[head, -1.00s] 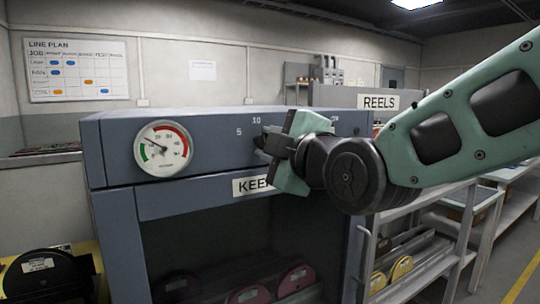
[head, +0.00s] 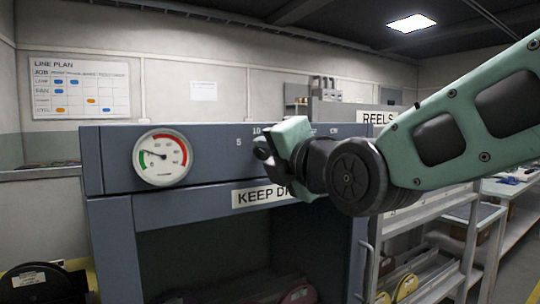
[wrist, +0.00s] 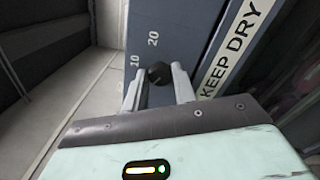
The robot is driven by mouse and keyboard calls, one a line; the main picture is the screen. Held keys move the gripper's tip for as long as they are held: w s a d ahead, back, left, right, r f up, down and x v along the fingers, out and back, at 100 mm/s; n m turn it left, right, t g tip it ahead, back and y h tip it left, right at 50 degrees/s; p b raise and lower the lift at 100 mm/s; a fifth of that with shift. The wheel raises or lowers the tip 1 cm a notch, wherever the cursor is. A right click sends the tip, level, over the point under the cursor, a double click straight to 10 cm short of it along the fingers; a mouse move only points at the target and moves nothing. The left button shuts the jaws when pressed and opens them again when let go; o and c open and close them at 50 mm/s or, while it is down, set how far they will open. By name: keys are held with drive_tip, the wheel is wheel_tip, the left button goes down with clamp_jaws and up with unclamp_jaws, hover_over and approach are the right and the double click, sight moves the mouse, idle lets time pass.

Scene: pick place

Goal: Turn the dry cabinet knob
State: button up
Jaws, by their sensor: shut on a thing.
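The dry cabinet (head: 115,215) is blue-grey, with a round dial gauge (head: 162,158) at the left of its top panel and a KEEP DRY label below. In the wrist view the dark round knob (wrist: 158,74) sits between the two fingers of my gripper (wrist: 158,88), which is shut on it. Numbers 10 and 20 show beside the knob. In the head view my gripper (head: 268,152) is at the panel, and its body hides most of the knob and part of the scale. The gauge needle points to the left, near the green band's upper end.
A grey shelf rack (head: 420,240) with a REELS sign stands right of the cabinet, behind my arm. A dark reel (head: 42,285) lies at the lower left. A line plan board (head: 80,90) hangs on the back wall.

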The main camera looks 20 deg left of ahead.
drive_tip(key=shift+n, duration=0.5)
drive_tip(key=o, duration=1)
drive_tip(key=b+v, duration=0.1)
drive_tip(key=v, duration=1.6)
drive_tip(key=shift+d+b, duration=0.2)
drive_tip(key=shift+b, duration=0.15)
drive_tip(key=shift+s, duration=0.1)
